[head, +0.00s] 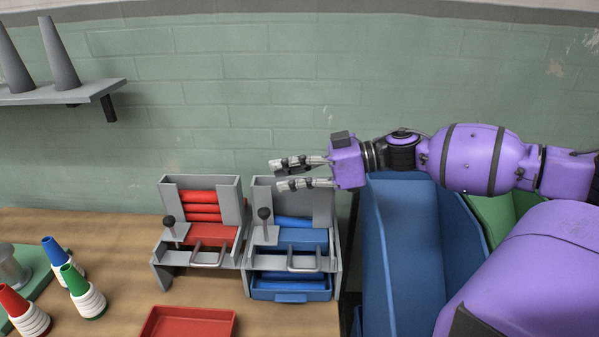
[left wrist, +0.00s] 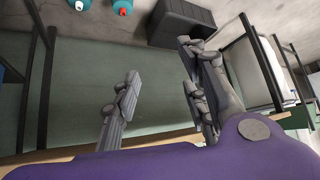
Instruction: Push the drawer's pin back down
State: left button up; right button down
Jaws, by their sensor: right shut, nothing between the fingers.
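Two grey dispenser units stand side by side on the table in the head view. The right unit (head: 335,262) holds blue rods (head: 293,222) and has a blue drawer (head: 290,295) at its bottom. Its black-knobbed pin (head: 264,214) stands upright with more stem showing than the pin (head: 169,221) of the left unit with red rods. My right gripper (head: 273,176) is shut and empty, above and slightly right of the blue unit's pin, not touching it. My left gripper (left wrist: 158,95) shows in the left wrist view with its fingers wide apart and nothing between them.
A red tray (head: 150,330) lies in front of the left unit. Cones with coloured tops (head: 85,298) stand at the left. A blue bin (head: 385,270) stands right of the table. A grey shelf (head: 95,92) with cones hangs on the wall.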

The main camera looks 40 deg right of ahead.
jog(key=a+f, duration=0.1)
jog(key=f, duration=0.2)
jog(key=w+a+f+b, duration=0.1)
jog(key=f, duration=0.2)
jog(key=w+f, duration=0.1)
jog(key=f, duration=0.2)
jog(key=shift+a+f+b, duration=0.15)
jog(key=shift+a+b, duration=0.2)
jog(key=shift+a, duration=0.05)
jog(key=shift+r, duration=0.25)
notch_tip(320, 180, up, 5)
jog(key=p, duration=0.3)
send_over(266, 208)
jog(key=f+v, duration=0.1)
jog(key=v, duration=0.2)
pick_arm(q)
jog(key=shift+w+a+r+p, duration=0.2)
jog(key=shift+w+r+p, duration=0.35)
jog(key=shift+w+r, duration=0.6)
pick_arm(e)
jog(key=v, duration=0.8)
jog(key=shift+d, duration=0.2)
